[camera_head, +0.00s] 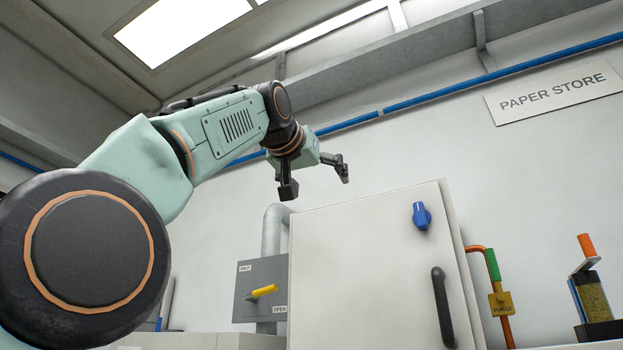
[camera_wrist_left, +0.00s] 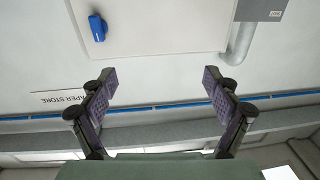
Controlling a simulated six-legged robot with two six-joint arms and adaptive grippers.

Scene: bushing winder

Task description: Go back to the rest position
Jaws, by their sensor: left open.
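My left gripper (camera_head: 316,180) is raised in front of the wall, above the top edge of the white cabinet in the head view. Its two fingers are spread apart with nothing between them. The left wrist view shows both padded fingers wide apart, and the gripper (camera_wrist_left: 159,77) is empty there too. My left arm reaches up from the lower left and bends at the elbow. My right gripper is in neither view.
A white cabinet (camera_head: 360,270) with a blue knob (camera_head: 421,216) and black handle (camera_head: 442,307) stands below the gripper. A grey box with a yellow lever (camera_head: 264,291) and a pipe (camera_head: 274,230) are left of it. A green-and-orange purge valve (camera_head: 492,264) is to its right.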

